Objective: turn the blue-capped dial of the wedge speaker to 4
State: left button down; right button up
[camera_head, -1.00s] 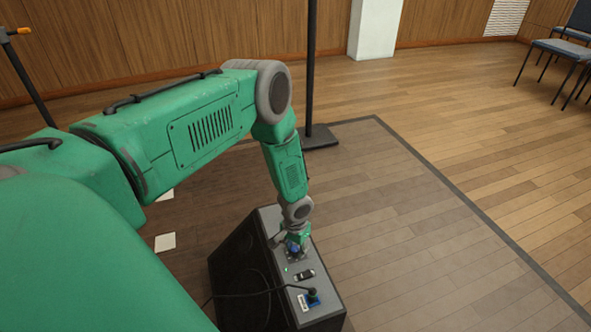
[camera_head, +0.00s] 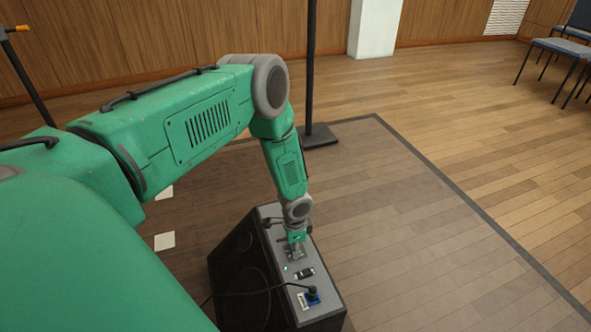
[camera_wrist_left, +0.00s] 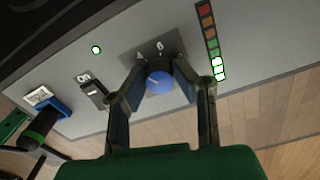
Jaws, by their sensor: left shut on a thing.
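The wedge speaker (camera_head: 240,268) is a dark box on the floor with a grey control panel on top. Its blue-capped dial (camera_wrist_left: 159,82) shows in the left wrist view, on a darker plate with a 6 printed beyond it and another mark beside that. I cannot read the pointer's setting for sure. My left gripper (camera_wrist_left: 160,73) is shut on the dial, one finger on each side. In the head view my left gripper (camera_head: 295,254) comes down onto the panel and mostly hides the dial. My right gripper is not in view.
A lit green lamp (camera_wrist_left: 96,50), an On switch (camera_wrist_left: 93,92) and a blue plug with a cable (camera_head: 312,297) sit on the panel beside the dial. A level meter (camera_wrist_left: 212,45) is on the other side.

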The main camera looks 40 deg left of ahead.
pick_arm(q)
jog(key=shift+a+m, duration=0.1)
jog(key=shift+m, duration=0.4)
jog(key=c, duration=1.3)
grip_release()
jog(key=shift+w+r, duration=0.1)
jog(key=shift+r, duration=0.35)
notch_tip(320, 180, up, 11)
